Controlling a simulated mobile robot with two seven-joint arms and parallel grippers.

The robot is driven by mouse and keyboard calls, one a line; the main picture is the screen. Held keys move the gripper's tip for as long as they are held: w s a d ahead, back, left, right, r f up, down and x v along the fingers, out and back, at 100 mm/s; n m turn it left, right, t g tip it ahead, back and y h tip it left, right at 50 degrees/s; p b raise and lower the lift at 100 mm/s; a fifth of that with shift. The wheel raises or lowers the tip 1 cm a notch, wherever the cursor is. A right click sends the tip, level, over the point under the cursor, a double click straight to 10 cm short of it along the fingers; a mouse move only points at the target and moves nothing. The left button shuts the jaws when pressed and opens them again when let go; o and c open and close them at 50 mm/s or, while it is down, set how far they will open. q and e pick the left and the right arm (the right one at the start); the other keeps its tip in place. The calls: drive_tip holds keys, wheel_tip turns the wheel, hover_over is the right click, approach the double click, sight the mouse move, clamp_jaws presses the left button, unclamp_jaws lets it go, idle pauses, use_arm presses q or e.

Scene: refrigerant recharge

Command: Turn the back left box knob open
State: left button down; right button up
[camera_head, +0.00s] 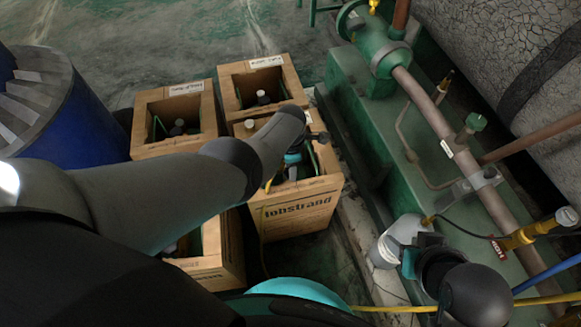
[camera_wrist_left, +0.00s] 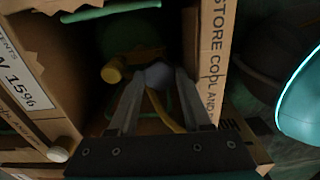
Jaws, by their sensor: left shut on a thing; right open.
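Several open cardboard boxes hold cylinders with knobs. My left arm reaches over to the box marked "lobstrand" (camera_head: 315,208). My left gripper (camera_head: 291,160) is down in that box's opening, partly hidden by its wrist. In the left wrist view, my left gripper (camera_wrist_left: 156,88) is shut on a grey-blue knob (camera_wrist_left: 156,74) inside a box, with a brass fitting (camera_wrist_left: 114,72) beside it. My right gripper (camera_head: 411,256) is at the lower right, apart from the boxes; its fingertips are hard to make out.
A back right box (camera_head: 290,78) stands beside the back left one; another box (camera_head: 232,245) is partly under my left arm. A blue drum (camera_head: 85,120) is at left. Green pipework (camera_head: 375,140) runs along the right. A yellow hose (camera_wrist_left: 165,112) passes between the left fingers.

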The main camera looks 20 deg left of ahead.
idle(0.4)
use_arm(q)
drive_tip(key=shift+c, duration=1.7)
unclamp_jaws()
